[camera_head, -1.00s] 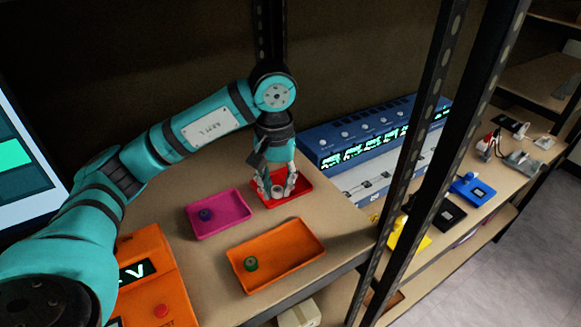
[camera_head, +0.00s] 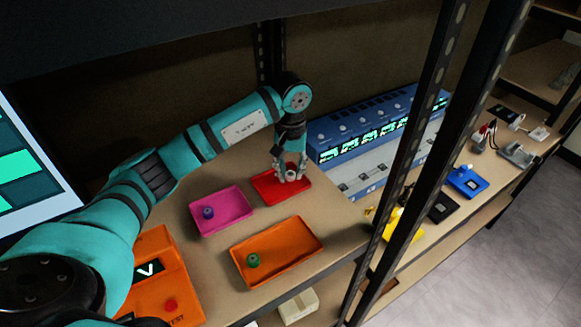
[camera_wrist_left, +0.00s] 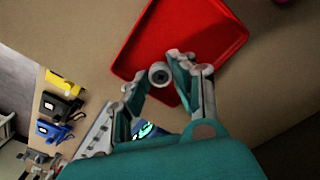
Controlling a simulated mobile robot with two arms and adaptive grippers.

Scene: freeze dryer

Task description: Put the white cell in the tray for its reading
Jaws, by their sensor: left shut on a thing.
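My left gripper (camera_head: 291,174) is shut on the white cell (camera_head: 292,177), a small pale cylinder with a dark centre. It holds the cell over the right part of the red tray (camera_head: 268,189). The left wrist view shows the cell (camera_wrist_left: 159,75) between the two fingertips, over the red tray's edge (camera_wrist_left: 127,70). A magenta tray (camera_head: 232,207) holds a blue-purple cell (camera_head: 208,212). An orange tray (camera_head: 290,247) holds a green cell (camera_head: 253,260). My right gripper is out of view.
An orange device (camera_head: 160,280) with a display and red button stands at the lower left. A blue multi-display unit (camera_head: 375,140) stands right of the red tray. Dark shelf posts (camera_head: 420,140) rise in front. Yellow, black and blue devices (camera_head: 467,182) line the right shelf.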

